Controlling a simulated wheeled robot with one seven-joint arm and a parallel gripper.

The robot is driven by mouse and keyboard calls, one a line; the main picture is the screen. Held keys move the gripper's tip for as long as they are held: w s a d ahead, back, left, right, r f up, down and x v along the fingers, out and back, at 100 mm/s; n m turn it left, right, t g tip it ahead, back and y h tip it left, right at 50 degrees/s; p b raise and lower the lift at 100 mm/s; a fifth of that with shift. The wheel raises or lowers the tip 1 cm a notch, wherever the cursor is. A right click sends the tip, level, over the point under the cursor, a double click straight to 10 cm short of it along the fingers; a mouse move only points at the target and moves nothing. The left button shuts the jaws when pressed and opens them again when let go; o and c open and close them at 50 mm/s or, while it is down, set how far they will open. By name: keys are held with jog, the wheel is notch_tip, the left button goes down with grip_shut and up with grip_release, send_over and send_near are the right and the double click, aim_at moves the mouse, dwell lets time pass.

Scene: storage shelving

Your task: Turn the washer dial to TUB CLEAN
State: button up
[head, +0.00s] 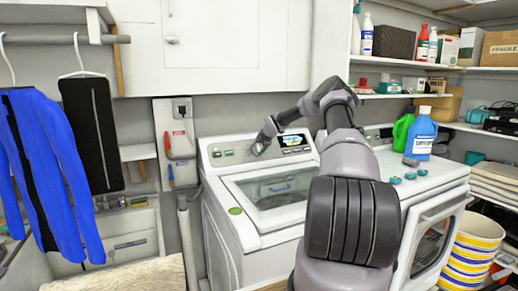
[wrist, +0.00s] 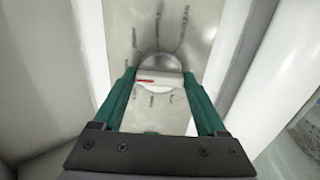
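The washer (head: 262,190) is a white top-loader with a slanted control panel and a glass lid. Its dial (wrist: 158,68) is a round silver knob with a raised grip bar and a red mark at the bar's left end. Labels fan out around the dial, too blurred to read surely; the upper-right one (wrist: 182,30) seems to end in "CLEAN". My gripper (wrist: 159,72) has its green fingers at the left and right of the dial, with narrow gaps apparent. In the head view my gripper (head: 259,147) is at the panel and hides the dial.
A second machine (head: 425,205) with a round front door stands at the right, with bottles (head: 422,135) and small teal items on top. A lit display (head: 293,140) is right of my gripper. Shelves and a hanging blue garment (head: 45,165) flank the washer.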

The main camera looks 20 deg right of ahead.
jog(key=shift+m, duration=0.3)
jog(key=m, duration=1.1)
jog(key=shift+m, duration=0.3)
jog(key=m, duration=1.1)
jog(key=shift+m, duration=0.5)
jog(key=o, duration=1.3)
jog(key=shift+s, duration=0.1)
